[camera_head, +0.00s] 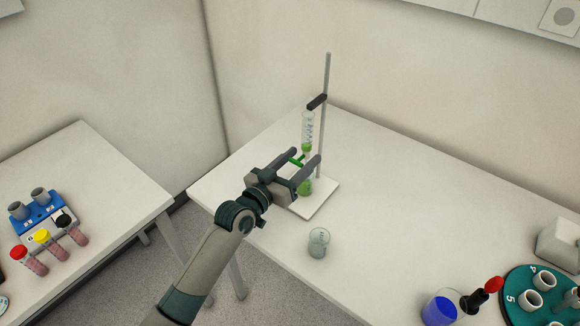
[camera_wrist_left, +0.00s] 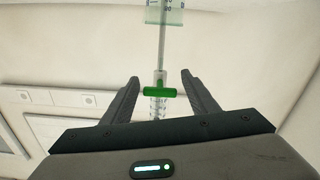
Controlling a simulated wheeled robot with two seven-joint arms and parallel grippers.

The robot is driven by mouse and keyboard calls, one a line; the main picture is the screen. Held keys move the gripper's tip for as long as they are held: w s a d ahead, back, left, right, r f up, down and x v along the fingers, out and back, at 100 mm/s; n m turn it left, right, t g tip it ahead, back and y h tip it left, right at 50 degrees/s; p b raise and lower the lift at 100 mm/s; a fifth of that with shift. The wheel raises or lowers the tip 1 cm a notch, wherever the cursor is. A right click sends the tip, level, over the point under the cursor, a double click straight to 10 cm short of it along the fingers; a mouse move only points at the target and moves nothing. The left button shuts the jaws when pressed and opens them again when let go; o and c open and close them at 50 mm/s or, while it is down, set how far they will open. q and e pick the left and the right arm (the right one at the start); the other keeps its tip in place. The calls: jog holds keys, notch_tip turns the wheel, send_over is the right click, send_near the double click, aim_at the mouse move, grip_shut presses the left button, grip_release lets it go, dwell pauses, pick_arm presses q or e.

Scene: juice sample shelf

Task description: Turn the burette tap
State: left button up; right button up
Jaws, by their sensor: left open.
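The burette (camera_head: 308,128) is a clear tube with green liquid, held upright by a clamp (camera_head: 317,102) on a metal stand rod (camera_head: 326,75). Its green tap (camera_head: 296,161) sits low on the tube; in the left wrist view the green tap handle (camera_wrist_left: 160,93) lies crosswise between the fingers, apart from both. My left gripper (camera_head: 305,158) is open, its two fingers on either side of the tap; it also shows in the left wrist view (camera_wrist_left: 160,82). A vessel with green liquid (camera_head: 305,187) stands below, partly hidden by the gripper.
The white stand base (camera_head: 323,200) rests on the white table. A clear beaker (camera_head: 318,242) stands in front. A blue-filled beaker (camera_head: 439,310), a red-capped dark item (camera_head: 493,284) and a green round rack (camera_head: 517,281) are at right. A side table (camera_head: 98,160) holds tubes.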

pick_arm(q)
jog(key=b+v, duration=0.5)
jog(key=v, duration=1.2)
jog(key=shift+s, duration=0.15)
jog(key=shift+a, duration=0.1)
